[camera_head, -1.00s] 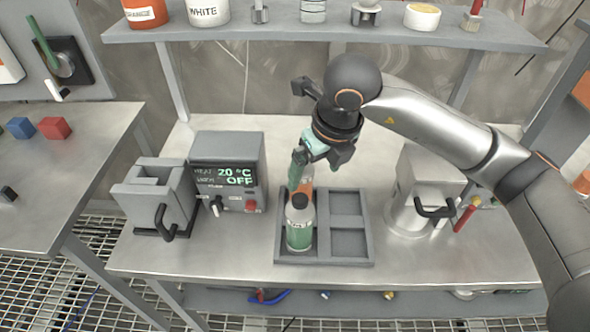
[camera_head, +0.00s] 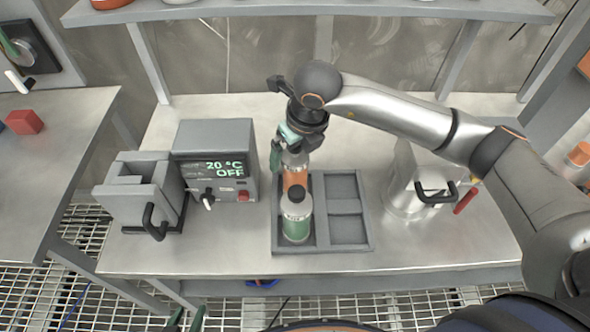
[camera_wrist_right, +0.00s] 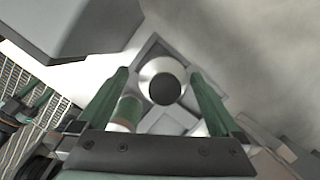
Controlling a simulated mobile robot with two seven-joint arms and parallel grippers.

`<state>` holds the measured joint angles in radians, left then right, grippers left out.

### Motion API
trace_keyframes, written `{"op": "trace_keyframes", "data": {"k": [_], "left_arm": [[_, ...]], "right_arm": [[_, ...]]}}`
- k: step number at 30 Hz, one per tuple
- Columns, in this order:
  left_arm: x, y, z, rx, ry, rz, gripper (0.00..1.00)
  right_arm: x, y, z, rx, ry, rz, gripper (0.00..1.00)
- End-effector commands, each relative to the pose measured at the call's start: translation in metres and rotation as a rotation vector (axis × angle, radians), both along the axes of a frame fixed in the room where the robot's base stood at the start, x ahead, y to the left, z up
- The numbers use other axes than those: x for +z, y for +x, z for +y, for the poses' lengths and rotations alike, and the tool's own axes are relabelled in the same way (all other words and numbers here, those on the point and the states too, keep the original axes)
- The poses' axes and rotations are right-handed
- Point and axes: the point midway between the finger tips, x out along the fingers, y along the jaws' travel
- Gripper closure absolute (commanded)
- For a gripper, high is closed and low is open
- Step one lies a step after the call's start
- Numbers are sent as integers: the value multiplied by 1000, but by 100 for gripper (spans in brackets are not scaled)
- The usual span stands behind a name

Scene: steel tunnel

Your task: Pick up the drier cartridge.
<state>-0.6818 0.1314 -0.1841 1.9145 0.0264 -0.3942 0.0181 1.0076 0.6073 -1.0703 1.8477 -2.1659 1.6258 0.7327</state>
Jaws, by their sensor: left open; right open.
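A bottle-like cartridge with an orange band (camera_head: 294,178) stands upright in the left side of a grey divided tray (camera_head: 340,248). A similar one with a green band and black cap (camera_head: 297,219) stands in front of it. I cannot tell which is the drier cartridge. My right gripper (camera_head: 290,148) is open, pointing down at the top of the orange-banded one, which it partly hides. In the right wrist view, a round dark-topped cartridge (camera_wrist_right: 163,82) shows between the open green fingers; contact is unclear. My left gripper (camera_head: 187,320) is open and empty at the bottom edge.
A heater box reading 20 °C OFF (camera_head: 212,150) and a grey block with a black handle (camera_head: 135,195) stand left of the tray. A metal canister with a handle (camera_head: 408,190) stands to the right. A shelf (camera_head: 350,10) runs above the bench.

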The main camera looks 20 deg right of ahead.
Motion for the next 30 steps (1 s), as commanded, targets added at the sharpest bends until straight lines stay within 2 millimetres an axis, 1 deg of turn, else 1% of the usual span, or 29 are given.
{"op": "trace_keyframes", "data": {"k": [3,6,9,12,17,20,30], "left_arm": [[7,0,0,0,0,0,50],[8,0,0,0,0,0,50],[8,0,0,0,0,0,50],[8,0,0,0,0,0,50],[8,1,0,0,0,-1,50],[8,1,0,0,0,-2,50],[8,2,0,0,-1,-3,50]], "right_arm": [[-18,2,-3,-1,-3,6,0],[-32,6,-2,-1,-1,5,0],[-41,9,-1,-1,-1,4,0],[-45,10,0,1,0,2,0],[-44,10,0,1,-1,2,0],[-44,10,-1,1,-1,2,10],[-44,10,-1,0,-1,2,48]]}}
